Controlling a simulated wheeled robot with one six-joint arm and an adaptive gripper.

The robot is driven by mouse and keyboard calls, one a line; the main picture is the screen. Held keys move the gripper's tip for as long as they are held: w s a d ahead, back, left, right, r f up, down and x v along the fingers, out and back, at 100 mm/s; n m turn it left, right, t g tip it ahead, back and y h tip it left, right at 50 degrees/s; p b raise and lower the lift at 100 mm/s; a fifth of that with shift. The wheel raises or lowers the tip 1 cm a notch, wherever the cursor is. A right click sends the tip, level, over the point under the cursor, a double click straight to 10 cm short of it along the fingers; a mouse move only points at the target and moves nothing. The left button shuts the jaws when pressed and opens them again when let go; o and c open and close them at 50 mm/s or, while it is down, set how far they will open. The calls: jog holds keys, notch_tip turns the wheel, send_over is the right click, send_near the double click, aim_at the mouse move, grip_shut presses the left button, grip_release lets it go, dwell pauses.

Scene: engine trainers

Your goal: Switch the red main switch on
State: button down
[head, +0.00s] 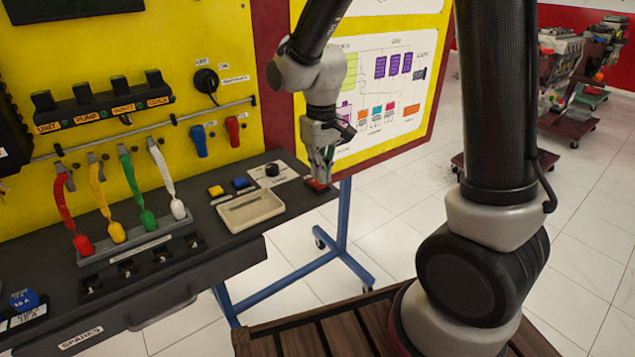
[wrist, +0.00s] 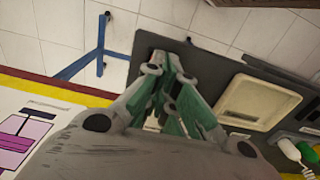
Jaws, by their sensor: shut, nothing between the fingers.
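The red main switch (head: 316,185) is a small red rocker-like part at the right end of the dark bench top (head: 240,240). My gripper (head: 320,177) points down with its green fingers shut and empty, the tips right at or just above the red switch. I cannot tell whether they touch it. In the wrist view my gripper (wrist: 168,85) is over the bench end, and its fingers hide the switch. The switch's position, on or off, cannot be made out.
A beige tray (head: 251,210) lies left of the switch, with a black knob (head: 272,169), a blue button (head: 240,183) and a yellow button (head: 216,191) behind it. Coloured leads (head: 130,190) stand further left. A yellow panel (head: 150,60) rises behind the bench.

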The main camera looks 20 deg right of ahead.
aim_at(321, 185)
jog(key=shift+f, duration=0.95)
dwell(0.4)
jog(key=shift+r, duration=3.5)
jog(key=s+d+r+m+t, duration=0.1)
jog(key=s+d+r+t, duration=0.1)
jog(key=s+d+r, duration=0.3)
jog(key=s+d+r+m+t, duration=0.2)
jog(key=s+d+r, duration=0.4)
jog(key=s+d, duration=0.4)
jog(key=s, duration=0.4)
jog(key=shift+m, duration=0.3)
